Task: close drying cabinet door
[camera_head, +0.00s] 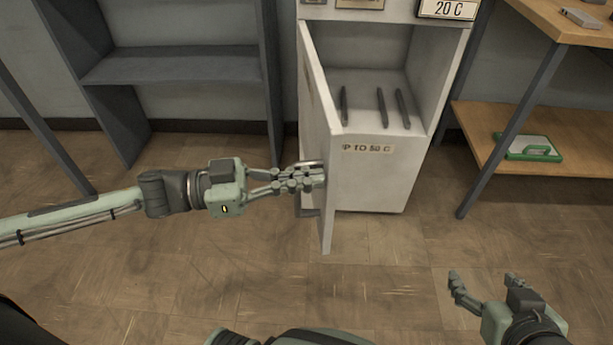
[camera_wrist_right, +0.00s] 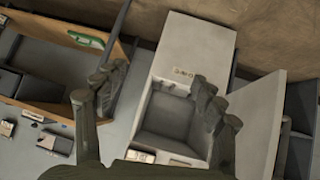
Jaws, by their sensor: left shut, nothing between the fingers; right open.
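The white drying cabinet (camera_head: 368,185) stands at the top centre of the head view, with its door (camera_head: 327,170) swung open toward me on its left side. Several dark rods lie on the cabinet's inner floor. My left gripper (camera_head: 318,177) is shut and empty, with its fingertips at the outer left face of the door, beside the handle; whether they touch is hard to tell. My right gripper (camera_head: 487,280) is open and empty over the floor at the lower right. The right wrist view also shows the cabinet (camera_wrist_right: 195,50) and its open door (camera_wrist_right: 258,115) beyond the right fingers.
A dark grey shelf unit (camera_head: 180,66) stands left of the cabinet. A wooden shelf table (camera_head: 475,125) with a green-framed tray (camera_head: 528,147) stands at the right. The tiled floor (camera_head: 390,260) in front of the cabinet is clear.

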